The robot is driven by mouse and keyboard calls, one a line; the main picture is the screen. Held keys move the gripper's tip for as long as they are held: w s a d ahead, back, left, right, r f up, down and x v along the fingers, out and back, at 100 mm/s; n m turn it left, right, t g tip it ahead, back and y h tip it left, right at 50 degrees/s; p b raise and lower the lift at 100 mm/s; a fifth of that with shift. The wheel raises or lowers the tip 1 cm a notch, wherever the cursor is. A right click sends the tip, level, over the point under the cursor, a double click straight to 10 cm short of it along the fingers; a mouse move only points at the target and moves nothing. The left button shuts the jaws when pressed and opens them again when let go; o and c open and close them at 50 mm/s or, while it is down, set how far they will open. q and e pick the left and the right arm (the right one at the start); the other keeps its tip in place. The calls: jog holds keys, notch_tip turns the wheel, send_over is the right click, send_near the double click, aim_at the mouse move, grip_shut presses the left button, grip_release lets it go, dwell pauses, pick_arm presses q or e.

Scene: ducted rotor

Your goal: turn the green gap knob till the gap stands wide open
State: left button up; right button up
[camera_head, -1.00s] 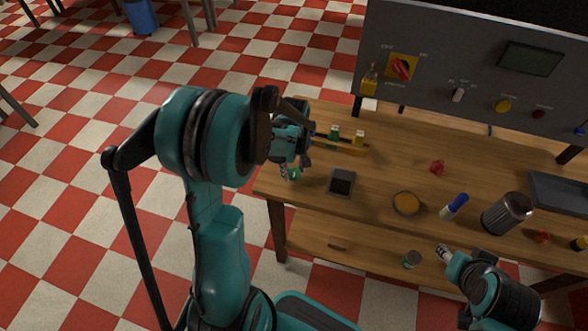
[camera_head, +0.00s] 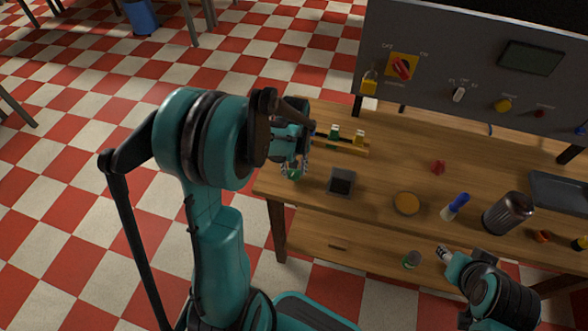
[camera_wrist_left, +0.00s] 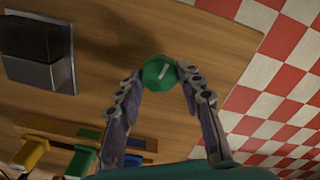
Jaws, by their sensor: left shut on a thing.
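The green knob (camera_wrist_left: 160,74) with a white pointer line stands near the edge of the wooden table. In the head view the knob (camera_head: 294,175) shows just below my left gripper (camera_head: 295,166). In the left wrist view my left gripper (camera_wrist_left: 159,77) has one fingertip on either side of the knob and is shut on it. The white line slants in the picture. I cannot tell how wide the gap stands. My right gripper (camera_head: 444,253) is low at the right, away from the knob; its jaws are too small to judge.
A dark box (camera_head: 341,181) stands right of the knob. A rail with green (camera_head: 334,132) and yellow (camera_head: 359,137) blocks lies behind it. The grey panel (camera_head: 440,65) rises at the back.

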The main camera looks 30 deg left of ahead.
aim_at(295, 172)
pick_arm(q)
jog(key=m, duration=1.1)
jog(key=shift+b, duration=0.35)
jog(key=shift+d+m, duration=0.1)
jog(key=shift+m, duration=1.8)
jog(key=o, duration=1.2)
jog(key=shift+c, duration=0.2)
jog(key=shift+r, duration=0.1)
notch_tip(295, 172, up, 12)
